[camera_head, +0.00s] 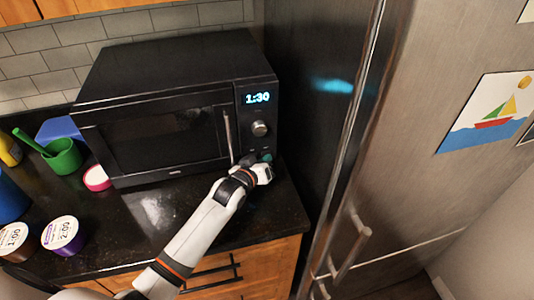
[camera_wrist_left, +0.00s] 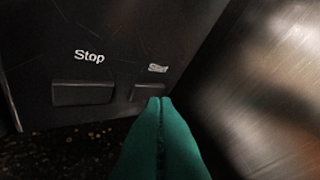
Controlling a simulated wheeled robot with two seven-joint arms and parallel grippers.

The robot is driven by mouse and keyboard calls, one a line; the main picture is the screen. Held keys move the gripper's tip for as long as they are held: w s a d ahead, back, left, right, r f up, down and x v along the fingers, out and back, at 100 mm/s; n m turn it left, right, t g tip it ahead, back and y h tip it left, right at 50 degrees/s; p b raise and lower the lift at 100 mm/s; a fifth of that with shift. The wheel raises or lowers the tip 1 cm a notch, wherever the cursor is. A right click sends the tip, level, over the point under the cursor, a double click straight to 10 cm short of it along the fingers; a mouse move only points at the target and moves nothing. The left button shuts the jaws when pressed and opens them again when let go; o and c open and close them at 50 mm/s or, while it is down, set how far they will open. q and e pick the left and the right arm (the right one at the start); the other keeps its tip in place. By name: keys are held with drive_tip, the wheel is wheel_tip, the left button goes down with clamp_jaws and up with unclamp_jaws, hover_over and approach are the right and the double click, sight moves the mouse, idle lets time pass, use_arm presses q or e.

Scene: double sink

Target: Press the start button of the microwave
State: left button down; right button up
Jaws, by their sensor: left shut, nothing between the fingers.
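The black microwave (camera_head: 165,110) stands on the counter with its door shut and its display reading 1:30. In the left wrist view, the start button (camera_wrist_left: 146,92) sits at the lower right of the panel, under a partly legible label. The stop button (camera_wrist_left: 83,94) is to its left. My left gripper (camera_head: 266,157) is at the lower part of the control panel. Its green fingertips (camera_wrist_left: 161,102) are shut together and empty, overlapping the lower right edge of the start button. I cannot tell whether they touch it. The right gripper is not in view.
A steel fridge (camera_head: 420,90) stands close on the right of the microwave. A green cup (camera_head: 63,157), a pink-rimmed container (camera_head: 97,178) and two lidded tubs (camera_head: 62,232) are on the left of the dark counter (camera_head: 135,225). The counter in front of the microwave is otherwise clear.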

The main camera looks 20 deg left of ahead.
use_arm(q)
drive_tip(key=shift+w+a+r, duration=0.3)
drive_tip(key=shift+w+a, duration=0.1)
drive_tip(key=shift+w, duration=0.05)
idle(1.1)
drive_tip(key=shift+s+d+p, duration=0.1)
drive_tip(key=shift+s+p, duration=0.05)
drive_tip(key=shift+p, duration=0.3)
drive_tip(key=shift+s+f, duration=0.2)
drive_tip(key=shift+f, duration=0.1)
drive_tip(key=shift+s, duration=0.25)
